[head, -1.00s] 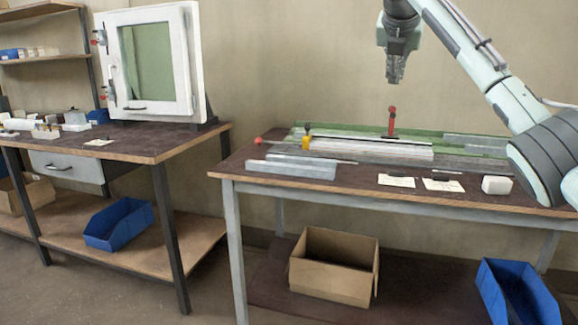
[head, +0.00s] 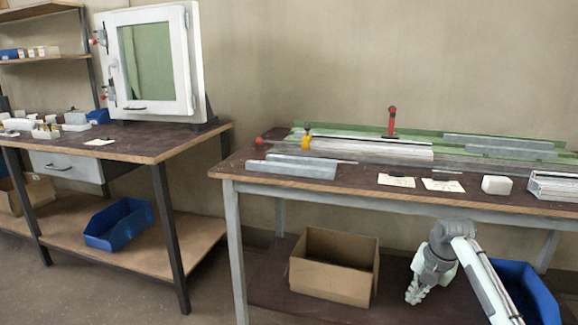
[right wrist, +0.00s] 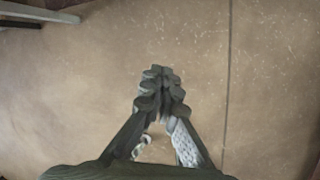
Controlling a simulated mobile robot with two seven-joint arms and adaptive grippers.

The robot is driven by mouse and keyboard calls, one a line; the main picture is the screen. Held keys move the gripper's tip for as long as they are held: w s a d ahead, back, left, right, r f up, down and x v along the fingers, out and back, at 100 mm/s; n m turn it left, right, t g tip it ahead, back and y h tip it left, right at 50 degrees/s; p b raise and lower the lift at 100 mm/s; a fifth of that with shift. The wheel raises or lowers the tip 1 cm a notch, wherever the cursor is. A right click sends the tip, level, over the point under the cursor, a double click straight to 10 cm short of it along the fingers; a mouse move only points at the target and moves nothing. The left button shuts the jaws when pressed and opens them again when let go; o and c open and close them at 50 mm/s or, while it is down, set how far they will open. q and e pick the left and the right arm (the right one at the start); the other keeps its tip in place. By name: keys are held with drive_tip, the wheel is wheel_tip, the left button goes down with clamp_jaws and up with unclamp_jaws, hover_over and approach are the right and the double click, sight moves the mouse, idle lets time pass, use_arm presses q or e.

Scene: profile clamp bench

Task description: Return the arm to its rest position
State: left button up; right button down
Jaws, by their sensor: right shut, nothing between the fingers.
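My right gripper (head: 415,293) hangs low in front of the right workbench (head: 400,207) in the head view, pointing down and below the level of the bench top. In the right wrist view its fingers (right wrist: 161,78) are closed together with nothing between them, over bare floor. My right arm (head: 480,275) comes in from the lower right corner. The clamp with a red handle (head: 392,121) stands at the back of the bench, well apart from the gripper. My left gripper is not in view.
A cardboard box (head: 333,265) and a blue bin (head: 527,290) sit on the lower shelf, left and right of my gripper in the picture. Metal profiles (head: 290,168) and a white block (head: 496,185) lie on the bench top. Floor (right wrist: 70,110) beneath the gripper is clear.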

wheel_tip(320, 180, down, 3)
drive_tip(key=s+d, duration=0.1)
drive_tip(key=s, duration=0.2)
drive_tip(key=w+d+r+m+t+h, duration=0.2)
drive_tip(key=w+d+r+m+t, duration=0.35)
drive_tip(key=m, duration=0.85)
drive_tip(key=w+d+r+m+t+h, duration=0.25)
drive_tip(key=w+r+m, duration=0.35)
drive_tip(key=w+m, duration=0.5)
drive_tip(key=s+a+f+m+g+y, duration=0.1)
drive_tip(key=s+a+f+g, duration=0.15)
drive_tip(key=s+f, duration=1)
drive_tip(key=s+a+f+m+g, duration=0.15)
drive_tip(key=s+a+f, duration=0.25)
drive_tip(key=s+f, duration=0.85)
drive_tip(key=s+a+f+g, duration=0.1)
drive_tip(key=s+a+f, duration=0.1)
drive_tip(key=s+f, duration=0.3)
drive_tip(key=s+a+f+g+y, duration=0.1)
drive_tip(key=s+f, duration=0.5)
drive_tip(key=s, duration=0.7)
drive_tip(key=s+a+f+g, duration=0.2)
drive_tip(key=s+f, duration=0.4)
drive_tip(key=s, duration=0.3)
drive_tip(key=shift+a+n+g, duration=0.3)
drive_tip(key=shift+n+g, duration=0.05)
drive_tip(key=shift+g, duration=0.15)
drive_tip(key=shift+y, duration=0.25)
